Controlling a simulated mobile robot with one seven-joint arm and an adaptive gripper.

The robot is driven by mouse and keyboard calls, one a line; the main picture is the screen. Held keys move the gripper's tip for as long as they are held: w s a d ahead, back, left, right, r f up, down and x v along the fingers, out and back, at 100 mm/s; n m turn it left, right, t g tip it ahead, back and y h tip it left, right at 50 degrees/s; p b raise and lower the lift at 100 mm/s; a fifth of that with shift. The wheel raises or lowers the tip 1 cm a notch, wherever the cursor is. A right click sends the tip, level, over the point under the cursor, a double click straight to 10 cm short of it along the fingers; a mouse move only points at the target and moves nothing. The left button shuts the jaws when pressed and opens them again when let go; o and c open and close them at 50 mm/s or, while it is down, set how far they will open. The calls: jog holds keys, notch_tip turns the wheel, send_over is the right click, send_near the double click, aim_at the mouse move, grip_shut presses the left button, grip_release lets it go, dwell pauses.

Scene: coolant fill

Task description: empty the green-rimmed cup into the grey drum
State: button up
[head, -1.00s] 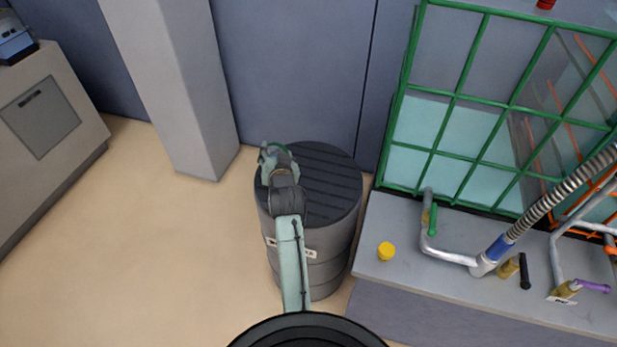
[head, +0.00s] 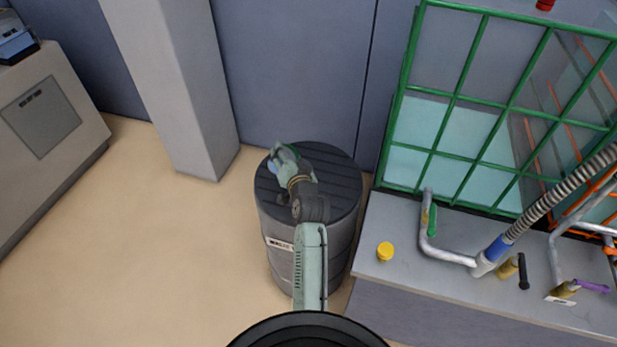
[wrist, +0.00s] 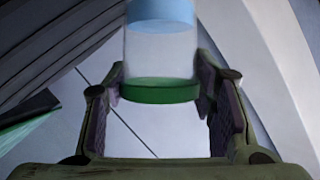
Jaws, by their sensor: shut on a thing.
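The grey drum (head: 330,245) stands at the centre of the head view, with a dark ribbed lid (head: 335,185). My gripper (head: 276,162) is over the left part of the lid and partly hidden by my wrist. In the wrist view my gripper (wrist: 165,100) is shut on the clear green-rimmed cup (wrist: 160,58), one finger on each side near the green rim. Blue shows at the cup's end away from the rim. The cup is too small in the head view to tell its exact tilt.
A grey pillar (head: 180,90) rises behind and left of the drum. A grey bench (head: 400,285) on the right holds a yellow cap (head: 385,251), pipes and a green-framed glass enclosure (head: 450,125). A cabinet (head: 45,120) stands far left. The floor between is clear.

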jog(key=shift+d+f+m+b, duration=0.3)
jog(key=shift+d+f+m, duration=0.1)
jog(key=shift+f+m, duration=0.25)
dwell(0.3)
jog(key=shift+d+r+m+t+y+b, duration=0.1)
jog(key=shift+r+m+t+y+b, duration=0.3)
jog(key=shift+m+y+b, duration=0.2)
dwell(0.4)
jog(key=shift+d+f+m+t+y+b, duration=0.25)
jog(key=shift+f+m+b, duration=0.5)
jog(key=shift+b, duration=0.45)
jog(key=shift+d+f+m+t+y+b, duration=0.15)
jog(key=shift+f+m+t+b, duration=0.3)
jog(key=shift+m+b, duration=0.55)
jog(key=shift+s+d+r+m+b, duration=0.1)
jog(key=shift+d+m+b, duration=0.55)
jog(key=shift+b, duration=0.45)
dwell(0.5)
jog(key=shift+d+r+m+t, duration=0.2)
jog(key=shift+r+m+t, duration=0.05)
jog(key=shift+r+m, duration=0.2)
jog(key=shift+d+r+m+t, duration=0.15)
jog(key=shift+r+m+t, duration=0.1)
jog(key=shift+r+m, duration=0.2)
dwell(0.7)
